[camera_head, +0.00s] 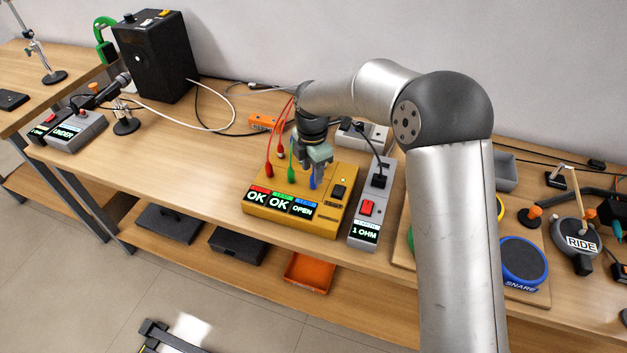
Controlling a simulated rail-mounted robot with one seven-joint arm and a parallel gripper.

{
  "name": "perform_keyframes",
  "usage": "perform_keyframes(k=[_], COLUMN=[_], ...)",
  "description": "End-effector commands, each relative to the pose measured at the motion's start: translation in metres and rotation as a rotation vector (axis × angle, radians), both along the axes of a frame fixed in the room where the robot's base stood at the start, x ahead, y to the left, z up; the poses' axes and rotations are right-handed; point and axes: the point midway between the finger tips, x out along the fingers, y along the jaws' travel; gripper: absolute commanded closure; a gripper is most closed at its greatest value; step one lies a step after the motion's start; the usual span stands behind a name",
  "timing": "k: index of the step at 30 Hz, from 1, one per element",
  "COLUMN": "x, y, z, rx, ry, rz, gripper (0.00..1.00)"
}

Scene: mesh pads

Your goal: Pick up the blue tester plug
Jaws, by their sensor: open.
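The yellow tester box (290,224) sits on the wooden bench, with three small displays on its front reading OK, OK and OPEN. The gripper is open. Whether the fingers touch the plug cannot be told.
A grey power strip (368,215) with a red switch and a 1 OHM display stands close right of the tester. An orange block (262,122) and loose cables lie behind. Drum pads (522,262) lie farther right.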

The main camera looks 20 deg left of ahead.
Motion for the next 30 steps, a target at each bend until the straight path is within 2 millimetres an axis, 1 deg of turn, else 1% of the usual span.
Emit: perform_keyframes(k=[3, 7, 10, 16, 17, 18, 20, 21, 22, 30], x=[0.001, 0.002, 0.002, 0.002, 0.002, 0.002, 0.002, 0.002, 0.002, 0.002], y=[-0.003, -0.002, -0.002, -0.002, -0.002, -0.002, -0.002, -0.002, -0.002, -0.002], z=[-0.017, -0.035, -0.041, -0.042, -0.042, -0.042, -0.042, -0.042, -0.042, -0.041], rx=[-0.002, -0.001, 0.001, 0.001, 0.001, 0.001, 0.001, 0.001, 0.001, 0.001], ry=[0.003, 0.002, 0.001, -0.001, 0.000, 0.000, 0.000, 0.000, 0.000, -0.001], rz=[0.001, 0.002, 0.001, 0.000, 0.000, 0.000, 0.000, 0.000, 0.000, 0.000], gripper=[0.56, 0.56, 0.56, 0.56, 0.59, 0.70, 0.87, 0.98, 1.00, 1.00])
